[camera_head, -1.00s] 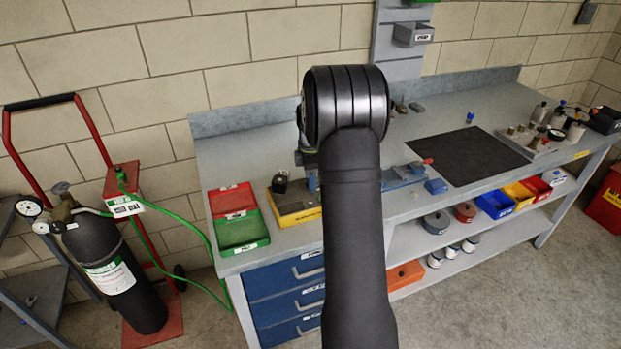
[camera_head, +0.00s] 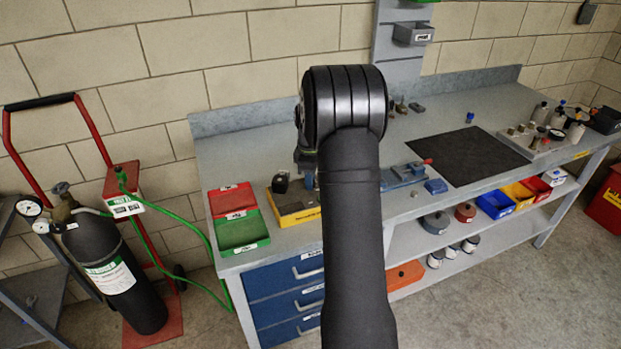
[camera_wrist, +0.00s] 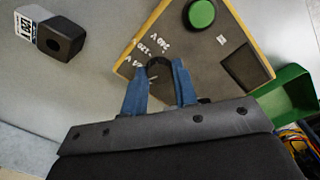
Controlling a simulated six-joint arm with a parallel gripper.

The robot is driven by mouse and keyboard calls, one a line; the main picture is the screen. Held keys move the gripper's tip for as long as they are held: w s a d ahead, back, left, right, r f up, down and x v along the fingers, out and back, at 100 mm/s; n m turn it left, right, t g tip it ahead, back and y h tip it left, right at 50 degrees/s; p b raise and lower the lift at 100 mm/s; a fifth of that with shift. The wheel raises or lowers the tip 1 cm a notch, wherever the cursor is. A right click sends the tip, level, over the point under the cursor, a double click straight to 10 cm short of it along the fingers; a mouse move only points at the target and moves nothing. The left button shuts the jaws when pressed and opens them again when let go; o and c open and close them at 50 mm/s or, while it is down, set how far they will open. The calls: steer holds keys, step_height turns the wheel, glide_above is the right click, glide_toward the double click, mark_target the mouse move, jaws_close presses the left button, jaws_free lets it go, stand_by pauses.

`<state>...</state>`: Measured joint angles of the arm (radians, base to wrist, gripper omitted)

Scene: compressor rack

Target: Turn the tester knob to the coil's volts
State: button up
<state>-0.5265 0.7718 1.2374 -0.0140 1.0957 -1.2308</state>
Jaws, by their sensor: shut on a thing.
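The tester is a yellow-edged box (camera_head: 311,214) on the bench's left part, partly behind my arm. In the wrist view its grey face (camera_wrist: 196,49) shows a green button (camera_wrist: 201,14), a dark square and white volt marks; 120 V and 240 V are readable, the one nearest the knob is partly covered. My gripper (camera_wrist: 160,76) is shut on the black knob (camera_wrist: 159,67), a blue finger on each side. The knob's pointer is hidden.
Red (camera_head: 232,199) and green (camera_head: 243,232) trays lie left of the tester. A blue vise-like tool (camera_head: 404,174) and a dark mat (camera_head: 468,155) lie to the right. A gas cylinder on a red cart stands left of the bench.

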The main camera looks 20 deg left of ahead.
steer(key=m, duration=1.4)
steer(key=shift+m, duration=0.3)
steer(key=m, duration=1)
steer(key=shift+w+m+g, duration=0.1)
steer(key=shift+m+g, duration=0.2)
steer(key=o, duration=1)
